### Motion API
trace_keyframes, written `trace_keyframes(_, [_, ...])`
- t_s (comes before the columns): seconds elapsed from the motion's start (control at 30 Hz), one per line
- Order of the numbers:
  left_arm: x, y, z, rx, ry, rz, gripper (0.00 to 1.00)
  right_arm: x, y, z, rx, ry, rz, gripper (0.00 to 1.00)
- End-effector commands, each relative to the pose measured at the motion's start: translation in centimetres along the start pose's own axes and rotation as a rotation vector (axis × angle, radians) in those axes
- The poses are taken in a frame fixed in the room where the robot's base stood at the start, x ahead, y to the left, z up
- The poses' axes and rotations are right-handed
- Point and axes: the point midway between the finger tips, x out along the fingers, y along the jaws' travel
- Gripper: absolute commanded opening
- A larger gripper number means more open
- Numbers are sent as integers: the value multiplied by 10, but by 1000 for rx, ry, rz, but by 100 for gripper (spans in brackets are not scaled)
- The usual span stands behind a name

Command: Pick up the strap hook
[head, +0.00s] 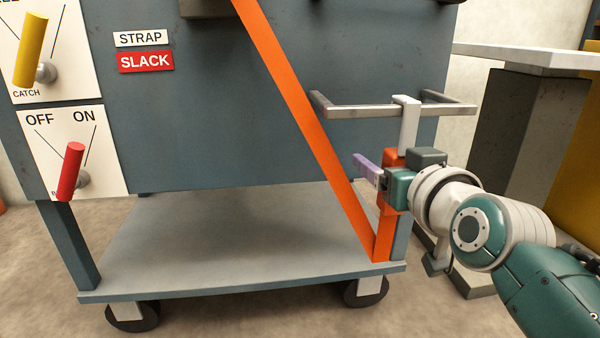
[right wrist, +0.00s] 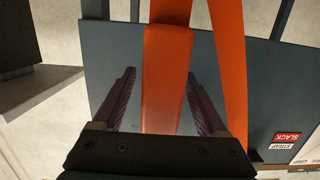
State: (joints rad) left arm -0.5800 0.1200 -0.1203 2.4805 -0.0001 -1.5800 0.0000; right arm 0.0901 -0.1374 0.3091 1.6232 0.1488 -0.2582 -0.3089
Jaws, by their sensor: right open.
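The strap hook (head: 406,122) is a pale grey hook that hangs over a metal rail on the cart's side. An orange strap runs down from below it to the lower shelf. My right gripper (head: 367,168) is open, with purple fingers, just below the hook and close to the strap. One finger shows clearly in the head view. In the right wrist view its two fingers (right wrist: 160,75) lie on either side of the broad orange strap part (right wrist: 166,75), with gaps at both sides. Contact cannot be told. The hook's grey part is not seen there. My left gripper is not in view.
The grey rail (head: 350,112) sticks out from the blue cart panel (head: 220,120). The long orange strap (head: 300,110) slants down to the lower shelf (head: 220,240). Yellow (head: 32,48) and red (head: 70,172) levers are at left. A dark pillar (head: 520,140) stands at right.

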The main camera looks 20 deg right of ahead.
Motion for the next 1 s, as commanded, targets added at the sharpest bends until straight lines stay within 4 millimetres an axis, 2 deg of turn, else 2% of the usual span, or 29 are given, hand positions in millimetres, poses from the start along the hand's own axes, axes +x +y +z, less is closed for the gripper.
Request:
trace_keyframes(0.13, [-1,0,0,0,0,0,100,0,0,-1,-1,-1,0,74])
trace_keyframes(0.8, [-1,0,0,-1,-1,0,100,-1,0,0,-1,0,0,0])
trace_keyframes(1.0, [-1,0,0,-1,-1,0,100,-1,0,0,-1,0,0,0])
